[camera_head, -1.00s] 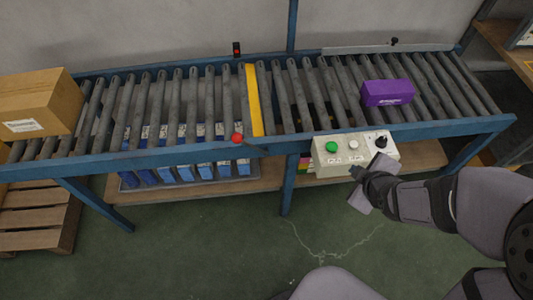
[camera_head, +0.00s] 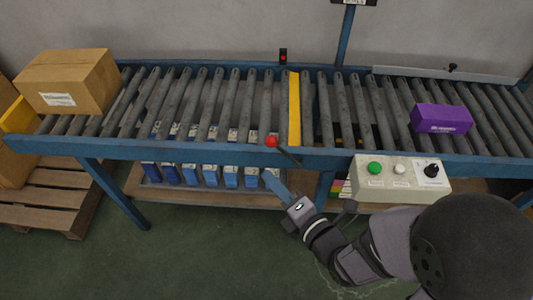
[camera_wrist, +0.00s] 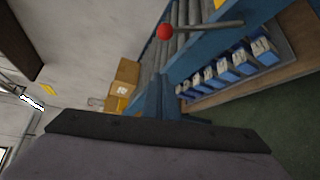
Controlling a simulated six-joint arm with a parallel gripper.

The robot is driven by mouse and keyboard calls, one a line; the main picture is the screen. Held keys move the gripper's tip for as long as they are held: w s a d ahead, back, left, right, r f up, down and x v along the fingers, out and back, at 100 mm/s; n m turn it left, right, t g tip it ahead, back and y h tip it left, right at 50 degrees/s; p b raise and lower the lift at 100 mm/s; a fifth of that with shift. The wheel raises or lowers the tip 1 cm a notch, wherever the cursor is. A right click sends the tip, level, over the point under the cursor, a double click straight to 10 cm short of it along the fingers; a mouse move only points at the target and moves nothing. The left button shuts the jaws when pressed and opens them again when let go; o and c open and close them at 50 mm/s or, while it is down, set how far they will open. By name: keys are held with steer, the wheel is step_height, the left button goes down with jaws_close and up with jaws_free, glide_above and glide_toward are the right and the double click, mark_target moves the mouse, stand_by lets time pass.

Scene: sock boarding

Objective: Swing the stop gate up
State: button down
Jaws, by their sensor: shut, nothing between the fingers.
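The stop gate is a yellow bar (camera_head: 294,110) lying across the conveyor between two rollers; whether it is raised above them is hard to tell. Its lever, a dark rod with a red ball knob (camera_head: 271,141), sits at the near rail just left of the yellow bar. The red knob also shows in the wrist view (camera_wrist: 164,31), with its rod running right. My gripper (camera_head: 292,203) is shut and empty, below and in front of the near rail, apart from the knob. The wrist view shows the dark gripper edge (camera_wrist: 160,130) across its lower half.
A cardboard box (camera_head: 68,82) is at the conveyor's left end, a purple box (camera_head: 441,118) on its right part. A control box (camera_head: 401,179) with a green button and black dial hangs at the near rail. Blue cartons (camera_head: 211,175) stand on the shelf below.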

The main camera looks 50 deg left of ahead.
stand_by(0.3)
steer(key=w+a, duration=0.5)
steer(key=a, duration=0.3)
steer(key=shift+f+b, duration=0.35)
steer(key=shift+f, duration=0.05)
stand_by(0.6)
